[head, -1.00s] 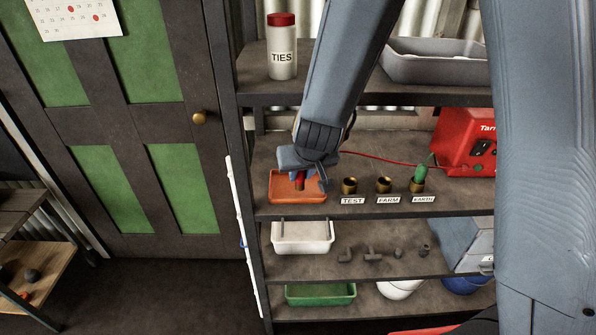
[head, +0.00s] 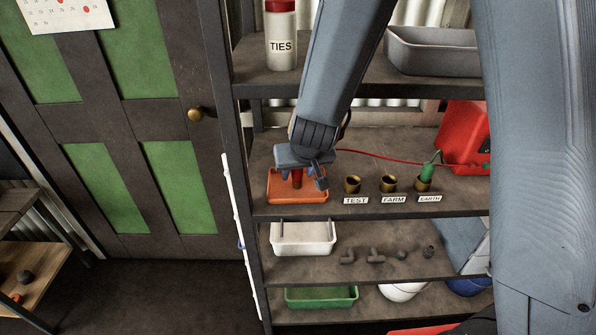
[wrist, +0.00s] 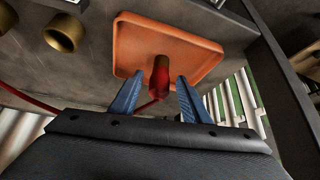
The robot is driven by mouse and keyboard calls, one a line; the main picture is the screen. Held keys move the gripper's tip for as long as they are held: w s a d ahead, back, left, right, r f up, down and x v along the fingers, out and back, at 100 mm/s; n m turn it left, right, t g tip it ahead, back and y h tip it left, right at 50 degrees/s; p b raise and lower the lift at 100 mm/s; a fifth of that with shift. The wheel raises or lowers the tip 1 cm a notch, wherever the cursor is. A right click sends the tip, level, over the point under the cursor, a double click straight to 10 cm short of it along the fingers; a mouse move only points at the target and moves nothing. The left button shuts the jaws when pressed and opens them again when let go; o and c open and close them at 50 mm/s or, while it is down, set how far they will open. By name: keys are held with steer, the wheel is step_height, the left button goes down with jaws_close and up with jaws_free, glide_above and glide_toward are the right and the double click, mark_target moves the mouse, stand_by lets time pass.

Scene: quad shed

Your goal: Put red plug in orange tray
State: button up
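The red plug (head: 297,179) stands roughly upright over the floor of the orange tray (head: 283,197), on the shelf's left end. In the wrist view the plug (wrist: 160,82) shows a red body and a brownish tip towards the tray (wrist: 128,50). I cannot tell whether the tip touches the tray floor. My gripper (head: 302,176) is above the tray, its blue fingers on either side of the plug. In the wrist view the gripper (wrist: 158,98) is open, with a gap between each finger and the plug. A red lead (head: 375,157) runs right from behind the gripper.
Right of the tray are brass sockets labelled TEST (head: 352,184), FARM (head: 388,184) and EARTH (head: 422,185). A green plug (head: 428,171) sits in EARTH. A red box (head: 462,137) stands behind.

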steer(key=shift+r, duration=0.2)
steer(key=p+v, duration=0.6)
steer(key=v, duration=0.6)
steer(key=s+d+m+g, duration=0.1)
steer(key=s+d+g, duration=0.1)
steer(key=s+d, duration=0.3)
steer(key=s+d+r+g+h, duration=0.1)
steer(key=s+d, duration=0.4)
steer(key=d, duration=0.5)
steer(key=shift+s+r+m+g, duration=0.3)
steer(key=shift+s+m+g, duration=0.1)
steer(key=shift+g, duration=0.1)
step_height(320, 180, down, 10)
steer(key=g+b, duration=0.1)
steer(key=b, duration=0.7)
steer(key=shift+w+r, duration=0.15)
steer(key=shift+r, duration=0.2)
steer(key=c, duration=0.3)
steer(key=shift+d, duration=0.1)
